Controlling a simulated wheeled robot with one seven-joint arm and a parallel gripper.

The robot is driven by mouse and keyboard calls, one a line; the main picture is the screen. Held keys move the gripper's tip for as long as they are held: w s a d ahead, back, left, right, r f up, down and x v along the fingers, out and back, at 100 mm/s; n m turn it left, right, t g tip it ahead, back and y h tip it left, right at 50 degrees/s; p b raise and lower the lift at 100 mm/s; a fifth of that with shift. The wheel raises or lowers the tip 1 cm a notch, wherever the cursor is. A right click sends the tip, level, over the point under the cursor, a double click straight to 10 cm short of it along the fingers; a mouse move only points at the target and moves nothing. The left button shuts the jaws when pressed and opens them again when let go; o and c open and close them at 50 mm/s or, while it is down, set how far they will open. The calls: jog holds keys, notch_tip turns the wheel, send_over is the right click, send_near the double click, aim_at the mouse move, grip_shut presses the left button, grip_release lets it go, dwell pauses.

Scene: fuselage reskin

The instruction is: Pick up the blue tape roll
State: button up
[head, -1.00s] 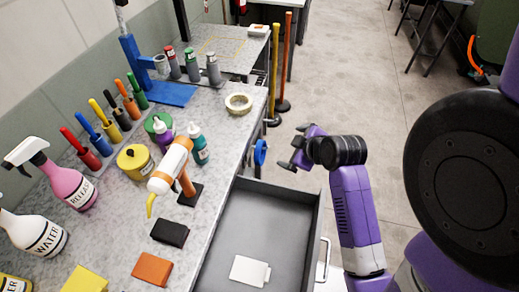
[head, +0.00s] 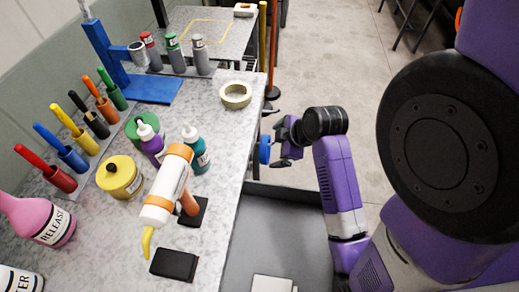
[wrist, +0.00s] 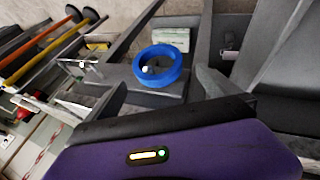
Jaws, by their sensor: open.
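The blue tape roll (head: 264,150) hangs upright at the side edge of the workbench, just above the back of the open drawer. It also shows in the wrist view (wrist: 158,80) as a blue ring, with a small pale peg end visible inside it. My gripper (head: 279,151) is open and empty, just to the right of the roll in the head view, with its fingers pointing at it. A small gap seems to remain between fingertips and roll, but contact is hard to judge.
The open grey drawer (head: 275,222) lies below my arm. A caulking tube (head: 165,190), several bottles and coloured holders stand further left. Yellow and orange poles (head: 272,45) stand behind the roll.

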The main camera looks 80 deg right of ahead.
aim_at(266, 149)
jog(key=shift+d+x, duration=0.1)
jog(key=shift+x, duration=2.35)
jog(key=shift+d+x, duration=0.15)
jog(key=shift+x, duration=2.3)
jog(key=shift+s+r, duration=0.1)
jog(key=c, duration=1.2)
jog(key=shift+c, duration=0.2)
jog(key=shift+r, duration=0.15)
